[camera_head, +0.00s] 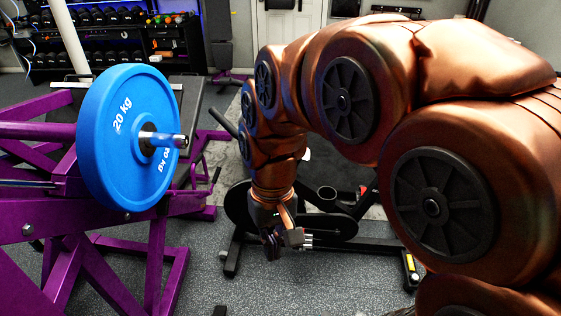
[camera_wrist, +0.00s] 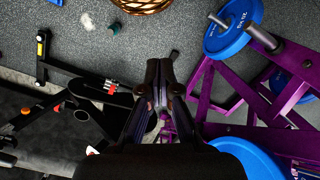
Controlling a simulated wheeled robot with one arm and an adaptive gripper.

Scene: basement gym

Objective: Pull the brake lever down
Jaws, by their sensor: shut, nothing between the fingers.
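A black exercise bike (camera_head: 335,222) stands on the floor behind and partly hidden by my arm in the head view. In the wrist view, a black bike frame (camera_wrist: 42,75) with orange and red details lies at left. I cannot tell for sure which part is the brake lever. My gripper (camera_head: 272,248) points down in front of the bike in the head view, with its fingers together and empty.
A purple weight machine (camera_head: 105,265) with a blue 20 kg plate (camera_head: 115,150) stands close on the left; it also shows at right in the wrist view (camera_wrist: 215,95). Dumbbell racks (camera_head: 95,40) line the back wall near a white door (camera_head: 300,25). Grey floor (camera_head: 330,290) is clear in front.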

